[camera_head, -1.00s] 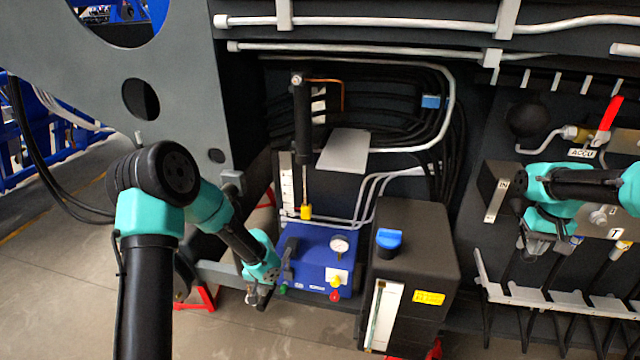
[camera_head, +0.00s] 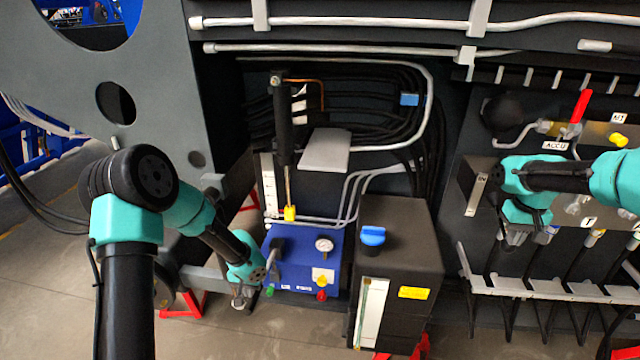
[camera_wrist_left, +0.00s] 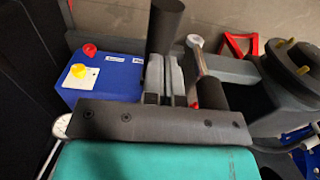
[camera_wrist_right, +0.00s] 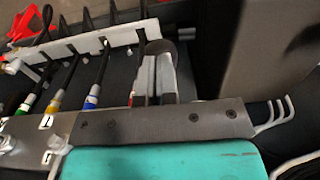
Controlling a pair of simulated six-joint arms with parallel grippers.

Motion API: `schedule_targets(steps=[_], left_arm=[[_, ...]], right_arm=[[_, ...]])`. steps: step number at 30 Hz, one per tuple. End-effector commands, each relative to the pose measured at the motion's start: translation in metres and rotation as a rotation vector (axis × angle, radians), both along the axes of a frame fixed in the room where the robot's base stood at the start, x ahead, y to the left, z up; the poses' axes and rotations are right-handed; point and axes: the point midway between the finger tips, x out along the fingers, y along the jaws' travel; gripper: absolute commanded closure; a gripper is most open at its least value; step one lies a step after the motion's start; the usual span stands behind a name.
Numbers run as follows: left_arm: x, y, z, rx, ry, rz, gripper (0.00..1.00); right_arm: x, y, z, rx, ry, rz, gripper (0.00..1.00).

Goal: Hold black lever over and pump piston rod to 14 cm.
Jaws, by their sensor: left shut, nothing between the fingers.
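A blue pump box (camera_head: 305,273) with a gauge stands low in the middle of the head view. A black lever (camera_head: 277,247) rises from its left side. A dark upright bar (camera_wrist_left: 165,25), possibly this lever, stands just beyond my left fingertips in the left wrist view. The piston rod (camera_head: 288,188) hangs from a black cylinder (camera_head: 281,125), with a yellow end piece (camera_head: 290,213) beside a white scale (camera_head: 270,185). My left gripper (camera_head: 239,300) is shut and empty at the box's left. My right gripper (camera_head: 514,238) looks shut and empty near the valve panel at right.
A black tank with a blue cap (camera_head: 373,236) stands right of the pump box. A grey plate (camera_head: 326,149) juts out above. A grey rack (camera_head: 550,288) with hanging hoses lies below my right gripper. A grey frame (camera_head: 150,60) flanks the left side.

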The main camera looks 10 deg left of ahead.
Motion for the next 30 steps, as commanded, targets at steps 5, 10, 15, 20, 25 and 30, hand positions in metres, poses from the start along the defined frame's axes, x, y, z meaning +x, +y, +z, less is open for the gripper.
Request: schedule_targets(steps=[5,10,15,20,25,30], left_arm=[[0.000,-0.001,0.012,-0.001,0.000,-0.001,1.00],[0.000,0.000,0.012,-0.001,0.000,-0.001,1.00],[0.000,0.000,0.012,-0.001,0.000,0.000,1.00],[0.000,0.000,0.012,-0.001,0.000,0.000,1.00],[0.000,0.000,0.012,-0.001,0.000,0.000,1.00],[0.000,0.000,0.012,-0.001,0.000,0.000,1.00]], right_arm=[[0.000,0.000,-0.001,0.000,0.001,0.000,1.00],[0.000,0.000,-0.001,0.000,0.001,0.000,1.00],[0.000,0.000,0.002,0.000,0.000,0.000,1.00],[0.000,0.000,0.014,0.000,-0.001,0.000,1.00],[0.000,0.000,0.030,0.000,-0.001,0.000,1.00],[0.001,0.000,0.046,0.000,-0.002,0.000,1.00]])
